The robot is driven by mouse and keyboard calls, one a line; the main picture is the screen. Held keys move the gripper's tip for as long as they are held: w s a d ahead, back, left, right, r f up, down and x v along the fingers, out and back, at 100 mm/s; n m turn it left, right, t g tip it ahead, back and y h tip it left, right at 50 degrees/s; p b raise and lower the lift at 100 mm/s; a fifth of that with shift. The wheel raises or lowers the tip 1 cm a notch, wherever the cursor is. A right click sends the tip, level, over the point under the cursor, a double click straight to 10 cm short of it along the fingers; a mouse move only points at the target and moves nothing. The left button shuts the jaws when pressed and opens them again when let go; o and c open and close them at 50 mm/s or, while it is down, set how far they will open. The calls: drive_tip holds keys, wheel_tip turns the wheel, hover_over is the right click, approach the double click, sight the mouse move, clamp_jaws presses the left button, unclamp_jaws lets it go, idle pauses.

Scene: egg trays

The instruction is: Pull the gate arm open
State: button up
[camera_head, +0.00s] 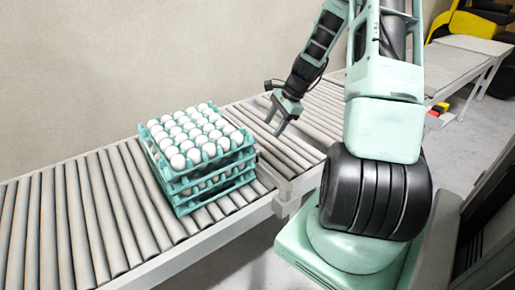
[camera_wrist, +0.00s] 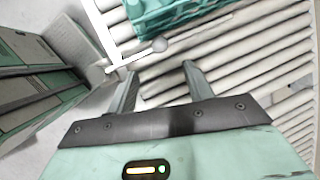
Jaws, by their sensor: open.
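The gate arm (camera_head: 273,176) is a short grey bar on a bracket at the front edge of the roller conveyor, to the right of the egg stack. My gripper (camera_head: 274,122) is open and empty, above the rollers and farther back than the gate arm. Its two spread fingers also show in the wrist view (camera_wrist: 160,70). They appear apart from the bar. Teal trays of white eggs (camera_head: 203,187) stand stacked on the conveyor beside the gate arm.
The conveyor (camera_head: 85,205) runs from lower left to upper right along a beige wall. Rollers right of the stack are bare. A grey table (camera_head: 455,68) and a yellow machine (camera_head: 470,22) stand at the far right.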

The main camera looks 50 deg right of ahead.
drive_tip(key=p+x, duration=0.1)
drive_tip(key=x, duration=1.1)
drive_tip(key=shift+p, duration=0.4)
clamp_jaws()
